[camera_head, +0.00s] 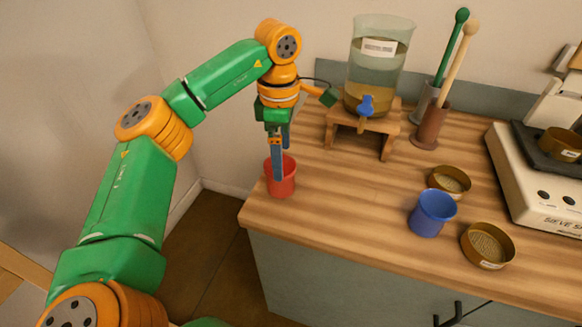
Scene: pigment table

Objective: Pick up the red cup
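The red cup (286,187) stands upright at the left end of the wooden counter, near its corner. My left gripper (280,165) points down at it from above. Its two blue fingers are apart. The nearer finger overlaps the cup's opening and near rim in the picture, and the other shows behind it near the far rim. I cannot tell whether the fingers touch or squeeze the cup wall. The cup appears to rest on the counter. My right gripper is not in view.
A water dispenser (377,70) on a wooden stand (388,122) is right of the cup. A blue cup (431,215) and two round sieves (487,246) (449,181) are farther right, with pestles (440,105) and a sieve shaker (535,185) beyond. The counter's front middle (335,210) is clear.

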